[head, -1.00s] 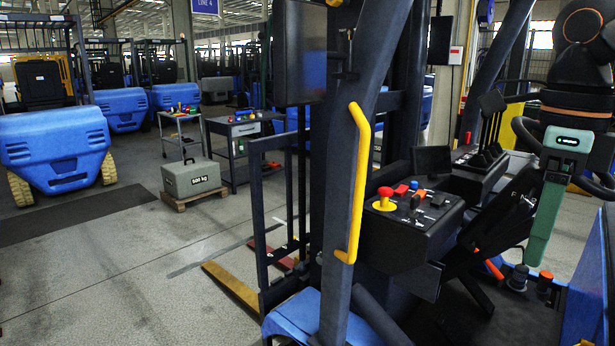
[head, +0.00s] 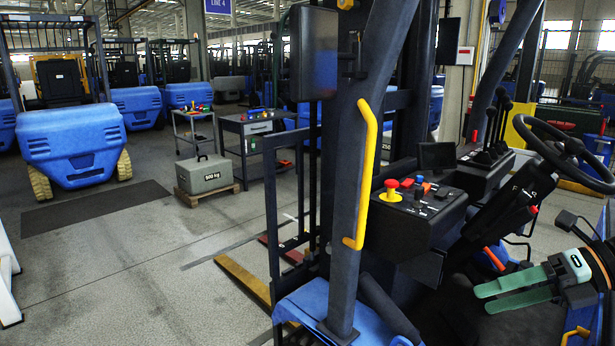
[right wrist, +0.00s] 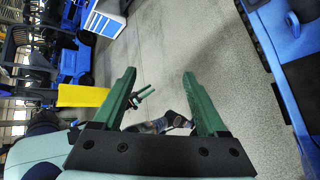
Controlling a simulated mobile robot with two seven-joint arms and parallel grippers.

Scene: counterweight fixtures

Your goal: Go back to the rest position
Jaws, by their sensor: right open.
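My right gripper (head: 482,299) comes in from the lower right in the head view. Its two green fingers are apart, point left and hold nothing. It is in front of the forklift's seat area, below the steering wheel (head: 570,145) and to the right of the control box (head: 410,215). In the right wrist view its fingers (right wrist: 159,73) are open over grey floor. Between them, farther off, is a small green two-pronged shape (right wrist: 146,92) that looks like my left gripper; its opening is too small to judge. The left gripper is not visible in the head view.
The forklift's dark post with a yellow handle (head: 365,175) stands in mid-view. Beyond are a grey 500 kg weight (head: 205,176) on a pallet, a dark cart (head: 232,128), and a blue forklift (head: 70,145). Floor at left is mostly clear; a white frame (head: 7,275) shows at the left edge.

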